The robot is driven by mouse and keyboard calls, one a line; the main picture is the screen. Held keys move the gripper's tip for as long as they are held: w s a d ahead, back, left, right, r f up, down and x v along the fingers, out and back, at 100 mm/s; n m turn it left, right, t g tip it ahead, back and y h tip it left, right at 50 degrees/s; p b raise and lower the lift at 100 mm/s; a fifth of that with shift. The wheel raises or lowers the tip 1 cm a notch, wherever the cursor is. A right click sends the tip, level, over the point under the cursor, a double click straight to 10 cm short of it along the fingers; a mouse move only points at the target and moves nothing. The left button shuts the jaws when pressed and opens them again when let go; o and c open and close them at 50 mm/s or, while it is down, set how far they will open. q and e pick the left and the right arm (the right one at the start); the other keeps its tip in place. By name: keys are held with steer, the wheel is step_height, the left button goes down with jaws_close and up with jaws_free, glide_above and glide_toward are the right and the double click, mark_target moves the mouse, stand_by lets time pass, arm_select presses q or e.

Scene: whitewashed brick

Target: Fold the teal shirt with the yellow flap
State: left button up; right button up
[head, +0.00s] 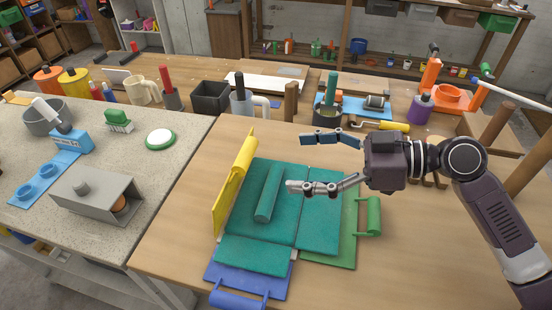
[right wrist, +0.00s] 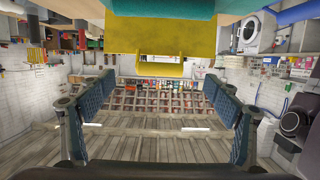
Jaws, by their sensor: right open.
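The teal shirt (head: 320,215) lies spread on a folding board, with a narrow teal strip (head: 268,193) lying over its middle left. The yellow flap (head: 232,190) stands raised and steeply tilted along the board's left side. The green flap (head: 350,235) lies flat at the right and the blue flap (head: 225,278) lies flat at the front, both partly under the shirt. My right gripper (head: 303,162) is open and empty above the shirt's far part, right of the yellow flap and apart from it. The yellow flap (right wrist: 152,45) also shows ahead between the fingers in the right wrist view. My left gripper is out of view.
A black bin (head: 210,97), a grey mug (head: 243,103) and a wooden post (head: 291,101) stand behind the board. A grey box (head: 95,195) stands on the stone counter at left. The wooden table (head: 170,235) is bare left of the board.

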steer(key=shift+v, duration=1.35)
